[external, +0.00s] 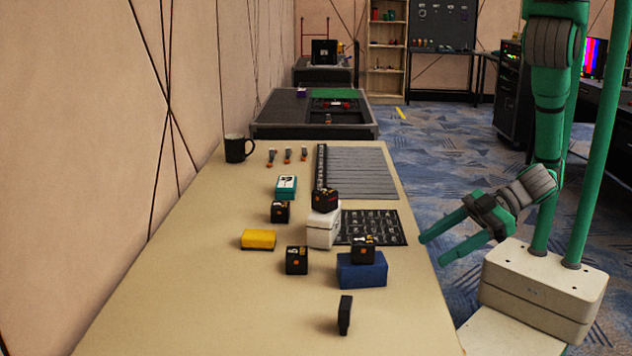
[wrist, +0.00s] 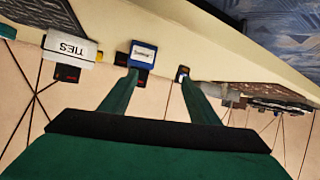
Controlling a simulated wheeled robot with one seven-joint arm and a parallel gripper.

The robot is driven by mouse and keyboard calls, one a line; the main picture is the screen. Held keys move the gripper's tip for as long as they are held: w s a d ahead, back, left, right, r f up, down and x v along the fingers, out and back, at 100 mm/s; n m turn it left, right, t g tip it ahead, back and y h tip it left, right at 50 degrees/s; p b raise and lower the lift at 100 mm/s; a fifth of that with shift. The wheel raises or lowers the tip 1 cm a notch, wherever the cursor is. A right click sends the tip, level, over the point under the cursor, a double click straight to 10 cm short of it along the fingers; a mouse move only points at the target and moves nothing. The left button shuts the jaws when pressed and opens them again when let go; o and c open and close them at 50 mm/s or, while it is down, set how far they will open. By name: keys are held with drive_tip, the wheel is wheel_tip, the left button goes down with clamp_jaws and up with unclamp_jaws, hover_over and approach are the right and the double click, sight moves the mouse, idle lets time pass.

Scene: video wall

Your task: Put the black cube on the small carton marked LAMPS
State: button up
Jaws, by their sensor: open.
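Several similar black cubes with orange marks are on the table. In the external view one (external: 325,199) sits on a white carton (external: 322,232), and one (external: 363,250) sits on a blue carton (external: 362,272). Two more stand on the tabletop, one behind (external: 280,211) and one nearer (external: 297,260). In the wrist view the white carton (wrist: 70,46) reads TIES upside down. The blue carton (wrist: 144,50) has a label too small to read. No LAMPS marking is legible. My gripper (external: 432,251) is open and empty, off the table's right edge; its fingers show in the wrist view (wrist: 158,80).
A teal box (external: 286,186), a yellow box (external: 258,240), a thin black upright item (external: 345,315) and a black mug (external: 238,148) stand on the table. A dark grid mat (external: 372,227) lies right of the white carton. The left and front tabletop is clear.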

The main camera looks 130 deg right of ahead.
drive_tip(key=s+a+f+n+t+y, duration=0.1)
drive_tip(key=s+a+f+n+y, duration=0.25)
drive_tip(key=s, duration=0.25)
drive_tip(key=s+r+t+y, duration=0.1)
drive_tip(key=s+r, duration=0.2)
drive_tip(key=s, duration=0.4)
drive_tip(key=s+r+n+t+y, duration=0.1)
drive_tip(key=s+r+t, duration=0.1)
drive_tip(key=s+r, duration=0.2)
drive_tip(key=s, duration=0.3)
drive_tip(key=shift+a+y, duration=0.2)
drive_tip(key=shift+y, duration=0.15)
